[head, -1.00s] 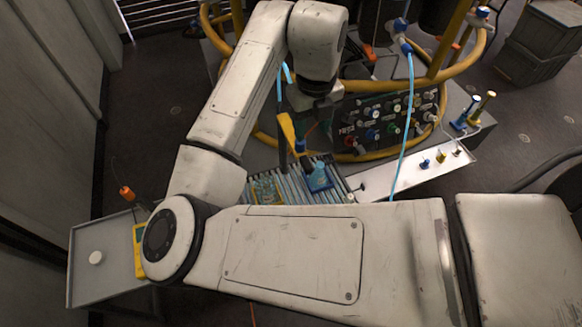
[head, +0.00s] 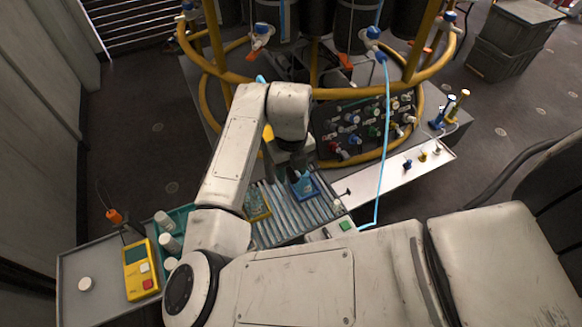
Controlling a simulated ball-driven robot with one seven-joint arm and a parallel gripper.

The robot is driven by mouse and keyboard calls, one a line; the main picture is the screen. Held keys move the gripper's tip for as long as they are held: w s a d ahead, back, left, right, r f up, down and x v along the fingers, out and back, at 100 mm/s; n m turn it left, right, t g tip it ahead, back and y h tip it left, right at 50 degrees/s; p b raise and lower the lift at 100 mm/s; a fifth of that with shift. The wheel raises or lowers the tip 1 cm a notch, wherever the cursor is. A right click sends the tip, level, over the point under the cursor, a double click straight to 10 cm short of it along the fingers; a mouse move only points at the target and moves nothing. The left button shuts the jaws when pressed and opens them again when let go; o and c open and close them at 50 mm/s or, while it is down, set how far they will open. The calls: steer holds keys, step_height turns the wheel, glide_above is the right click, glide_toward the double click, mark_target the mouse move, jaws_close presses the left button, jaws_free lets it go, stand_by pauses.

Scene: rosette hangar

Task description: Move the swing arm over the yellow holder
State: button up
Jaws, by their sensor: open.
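The yellow holder (head: 265,212) looks like the yellow-rimmed tray with clear pieces on the roller bed, partly hidden by my arm. A blue tray with a blue piece (head: 304,186) lies to its right. My gripper (head: 285,172) points down over the far part of the rollers, near the blue piece and beyond the yellow holder. Its dark fingers are apart, and I see nothing between them.
A dark panel of coloured connectors (head: 366,125) stands inside a yellow tube frame (head: 330,92). A light blue hose (head: 382,130) hangs before a white shelf (head: 390,185). At left, a grey tray (head: 78,255) bears a yellow device (head: 140,270) and a white cap.

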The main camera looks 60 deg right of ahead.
jaws_close()
stand_by(0.4)
